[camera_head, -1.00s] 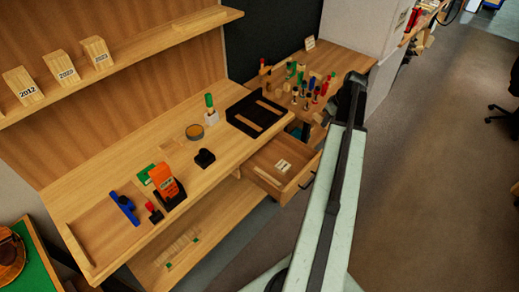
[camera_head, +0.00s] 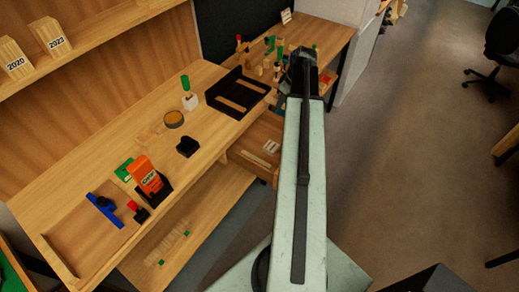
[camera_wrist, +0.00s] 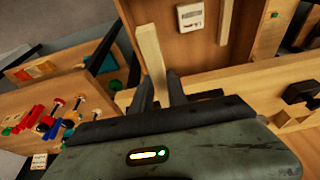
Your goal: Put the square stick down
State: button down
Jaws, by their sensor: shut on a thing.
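The square stick (camera_wrist: 151,52) is a pale wooden bar. In the wrist view it stands out from between the two dark fingers of my gripper (camera_wrist: 160,90), which is shut on it. The stick's far end lies in front of the open drawer (camera_wrist: 190,50) in the picture; I cannot tell its height above it. In the head view my gripper (camera_head: 302,62) is at the far end of my arm, right of the black tray (camera_head: 214,101), and the held stick cannot be made out there.
The open drawer (camera_head: 240,152) also shows in the head view, partly behind my arm, with pale pieces inside. The bench (camera_head: 100,178) carries a blue tool (camera_head: 104,210), an orange box (camera_head: 146,176) and a round tin (camera_head: 174,119). The floor to the right is clear near my arm.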

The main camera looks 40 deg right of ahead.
aim_at(277, 135)
jog(key=shift+a+f, duration=0.1)
jog(key=shift+a, duration=0.1)
notch_tip(277, 135, down, 18)
jog(key=b, duration=1.8)
jog(key=shift+f, duration=0.15)
jog(key=shift+r, duration=0.25)
jog(key=shift+f, duration=0.2)
jog(key=c, duration=1.3)
grip_release()
jog(key=p+v, duration=1.1)
jog(key=v, duration=0.1)
jog(key=shift+r+p, duration=0.25)
jog(key=shift+p, duration=0.15)
